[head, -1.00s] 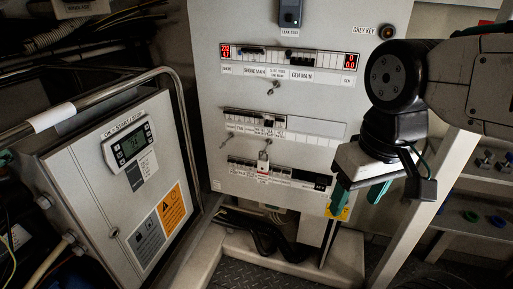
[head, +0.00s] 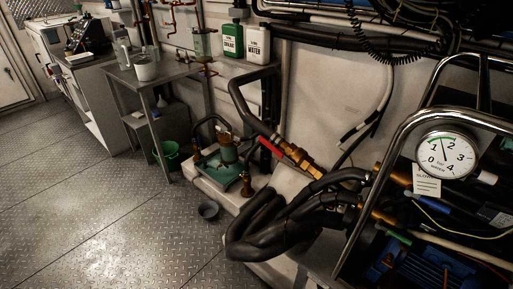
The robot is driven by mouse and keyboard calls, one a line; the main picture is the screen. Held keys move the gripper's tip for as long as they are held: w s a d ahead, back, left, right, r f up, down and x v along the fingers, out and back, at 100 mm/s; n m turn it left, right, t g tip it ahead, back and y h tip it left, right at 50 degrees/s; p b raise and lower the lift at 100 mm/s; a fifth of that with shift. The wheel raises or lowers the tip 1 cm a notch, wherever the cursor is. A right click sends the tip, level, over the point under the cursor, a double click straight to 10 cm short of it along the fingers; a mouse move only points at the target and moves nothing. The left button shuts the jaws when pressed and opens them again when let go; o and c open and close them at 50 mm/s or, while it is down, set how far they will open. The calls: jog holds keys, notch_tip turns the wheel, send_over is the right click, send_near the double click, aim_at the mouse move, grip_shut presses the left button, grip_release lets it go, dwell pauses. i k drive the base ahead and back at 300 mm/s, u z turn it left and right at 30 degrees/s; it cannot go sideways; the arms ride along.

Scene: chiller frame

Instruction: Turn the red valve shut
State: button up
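A red lever handle (head: 270,148) shows in the middle of the head view, beside a black hose that bends down to brass fittings (head: 303,160). It is small and looks roughly in line with the hose. Whether it is the valve's only handle, I cannot tell. My gripper and arm are not in view now.
Thick black hoses (head: 262,222) bulge out below the fittings. A chrome rail (head: 380,150) and a round gauge (head: 447,155) stand at the right. A green-topped pump unit (head: 222,170) sits left of the handle. Open diamond-plate floor (head: 90,200) lies at the left.

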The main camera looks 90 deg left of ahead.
aim_at(264, 140)
jog(key=u, duration=2.5)
jog(key=k, duration=0.5)
jog(key=z, duration=0.25)
jog(key=i, duration=1.25)
jog(key=u, duration=0.45)
